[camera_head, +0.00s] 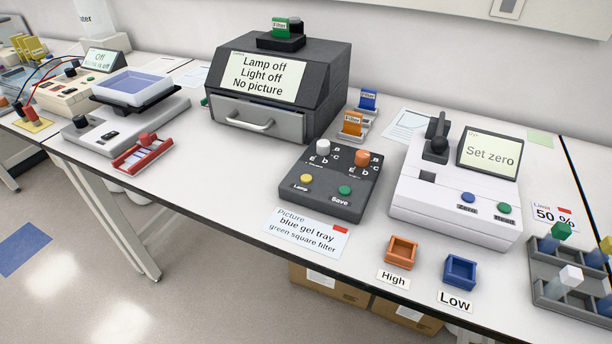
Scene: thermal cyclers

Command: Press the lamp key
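The lamp key is a round yellow button (306,178) labelled "Lamp" on the dark control box (332,200) in the middle of the bench. The green Save button (344,190) sits to its right, and a white knob (323,147) and an orange knob (362,158) stand behind. The dark imager (328,60) behind the box has a screen (263,77) reading "Lamp off, Light off, No picture". Its drawer (258,118) looks closed. Neither of my grippers shows in the head view.
A card (306,233) reading "blue gel tray, green square filter" lies before the control box. A white instrument (455,190) stands right, with an orange tray (401,253) and a blue tray (459,271) in front. A red tray (142,152) lies left. Free bench lies left of the control box.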

